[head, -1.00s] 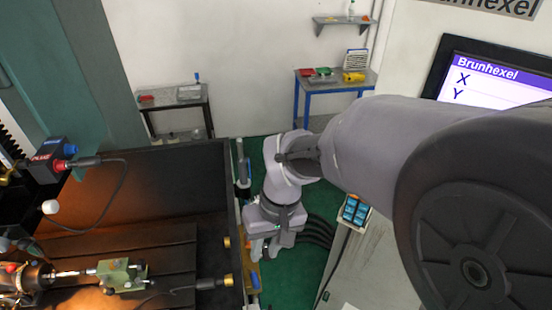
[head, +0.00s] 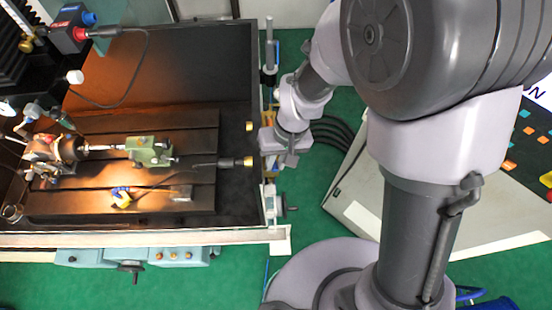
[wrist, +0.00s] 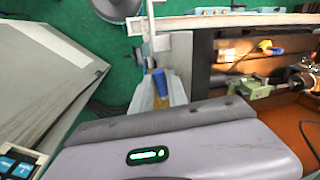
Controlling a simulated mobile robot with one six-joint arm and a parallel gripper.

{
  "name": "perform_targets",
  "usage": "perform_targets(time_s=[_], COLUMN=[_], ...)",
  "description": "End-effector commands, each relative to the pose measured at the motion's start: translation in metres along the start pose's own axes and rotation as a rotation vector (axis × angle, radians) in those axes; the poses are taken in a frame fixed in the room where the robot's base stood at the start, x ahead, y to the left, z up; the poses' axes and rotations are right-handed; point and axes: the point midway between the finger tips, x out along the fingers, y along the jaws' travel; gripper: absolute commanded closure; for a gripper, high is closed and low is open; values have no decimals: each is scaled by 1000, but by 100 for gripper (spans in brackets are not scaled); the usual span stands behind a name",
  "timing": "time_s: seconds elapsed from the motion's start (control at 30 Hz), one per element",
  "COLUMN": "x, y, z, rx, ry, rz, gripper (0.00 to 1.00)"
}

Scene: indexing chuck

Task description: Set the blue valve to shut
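I cannot pick out the blue valve for certain. In the head view a blue round knob (head: 89,18) sits beside a red one on a dark box at the top left of the machine. A small yellow and blue piece (wrist: 160,84) shows between my fingers in the wrist view; whether it belongs to the valve is unclear. My gripper (head: 290,157) hangs just outside the machine tray's right edge, well right of the blue knob. In the wrist view its fingers look apart, and I see no grip on anything.
The machine's dark tray (head: 185,60) holds a slotted table with a chuck (head: 68,148), a green block (head: 150,152) and a yellow and blue item (head: 121,197). A grey console (head: 390,190) stands right of my gripper. Green floor lies between.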

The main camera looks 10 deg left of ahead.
Motion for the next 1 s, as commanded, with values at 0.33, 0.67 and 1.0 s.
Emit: perform_targets(time_s=[0.33,0.67,1.0], x=[3,0,-5], y=[-3,-4,-4], z=[-1,0,0], rx=[59,81,79], ry=[16,17,19], rz=[0,0,0], gripper=[100,74,74])
